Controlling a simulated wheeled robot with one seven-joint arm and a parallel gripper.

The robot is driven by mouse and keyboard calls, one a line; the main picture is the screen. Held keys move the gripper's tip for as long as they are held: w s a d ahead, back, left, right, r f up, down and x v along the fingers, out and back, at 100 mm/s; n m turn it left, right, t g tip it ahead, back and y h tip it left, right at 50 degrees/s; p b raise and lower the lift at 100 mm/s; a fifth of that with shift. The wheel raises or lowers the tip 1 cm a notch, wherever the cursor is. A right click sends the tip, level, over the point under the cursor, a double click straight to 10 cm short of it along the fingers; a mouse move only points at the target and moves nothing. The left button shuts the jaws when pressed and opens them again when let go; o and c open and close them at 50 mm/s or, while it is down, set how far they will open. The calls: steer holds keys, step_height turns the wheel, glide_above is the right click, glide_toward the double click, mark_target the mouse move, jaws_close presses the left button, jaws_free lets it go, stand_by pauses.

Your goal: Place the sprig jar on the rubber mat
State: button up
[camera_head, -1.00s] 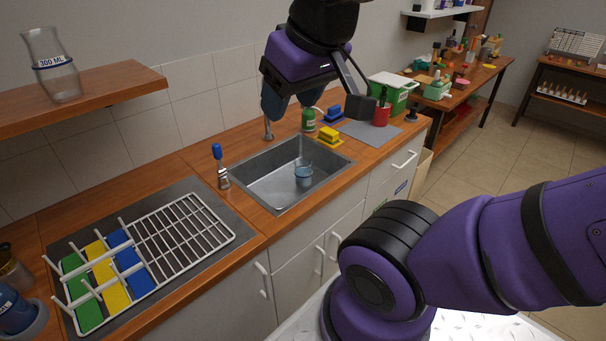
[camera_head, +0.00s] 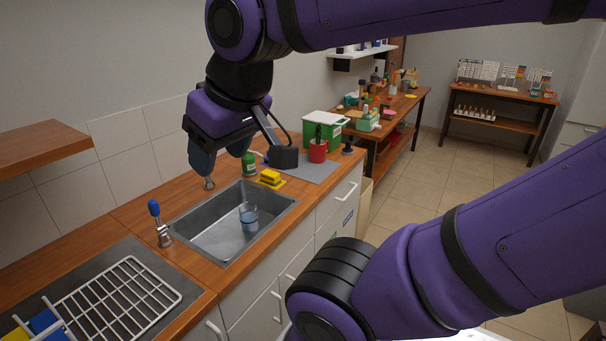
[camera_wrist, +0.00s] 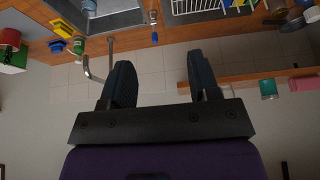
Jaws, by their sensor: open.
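I cannot pick out a sprig jar for certain. A red pot (camera_head: 318,151) with dark green stems in it stands at the far end of the counter, at the back edge of a flat grey mat (camera_head: 312,172); whether it touches the mat is unclear. It also shows at the left edge of the wrist view (camera_wrist: 9,37). Another dark grey mat (camera_head: 128,250) lies under the dish rack. My gripper (camera_head: 220,155) hangs in the air near the wall behind the sink. In the wrist view its blue fingers (camera_wrist: 160,75) are apart, with nothing between them.
The sink (camera_head: 228,228) holds a bluish glass (camera_head: 248,216). A wall shelf (camera_head: 40,150) juts out left. The grey mat's front part is clear.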

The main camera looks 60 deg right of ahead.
stand_by(0.5)
steer(key=o, duration=0.6)
steer(key=shift+w, duration=0.15)
steer(key=shift+o, duration=1.1)
steer(key=w+f+m+g+y, duration=0.1)
steer(key=w+m+y, duration=0.1)
steer(key=w+m, duration=0.2)
steer(key=w, duration=0.2)
steer(key=shift+w+a+f, duration=0.2)
steer(key=shift+w, duration=0.15)
steer(key=w+d+f+m+t+y, duration=0.1)
steer(key=w+d+f+m, duration=0.25)
steer(key=w, duration=0.25)
steer(key=w+d+f+m+y, duration=0.25)
steer(key=w+d+m, duration=0.2)
steer(key=w, duration=0.25)
steer(key=w+d+f+m+t, duration=0.1)
steer(key=w+d+f+m, duration=0.25)
steer(key=w+m, duration=0.2)
steer(key=m+t+h, duration=0.3)
steer(key=m+h, duration=0.2)
steer(key=m, duration=1.2)
glide_toward(247, 209)
steer(key=shift+y, duration=0.25)
steer(key=x, duration=0.2)
steer(key=a+x, duration=0.1)
steer(key=x, duration=0.4)
steer(key=shift+w+a+f, duration=0.1)
steer(key=shift+w+a, duration=0.05)
steer(key=shift+a, duration=0.2)
